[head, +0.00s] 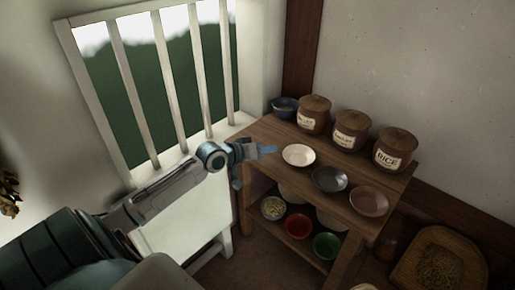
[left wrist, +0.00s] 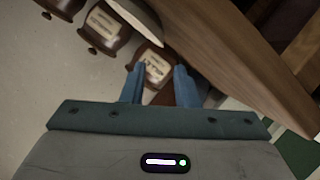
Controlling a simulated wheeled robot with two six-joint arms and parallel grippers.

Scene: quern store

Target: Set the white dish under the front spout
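The white dish (head: 298,155) lies on the top of a wooden shelf unit, at the left of a row with a dark grey dish (head: 329,179) and a brown dish (head: 369,201). My left gripper (head: 268,149) is just left of the white dish, apart from it in the picture. In the left wrist view its two blue fingers (left wrist: 160,82) stand apart with nothing held between them. A pale curved rim (left wrist: 138,18) ahead of them looks like the white dish seen nearly edge-on. No spout shows in either view. My right gripper is not in view.
Several lidded jars (head: 350,128) with labels stand behind the dishes, with a dark blue bowl (head: 285,107) at their left. Lower on the shelf unit (head: 343,212) are a red bowl (head: 298,226) and a green bowl (head: 327,245). A barred window (head: 160,85) is at left.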

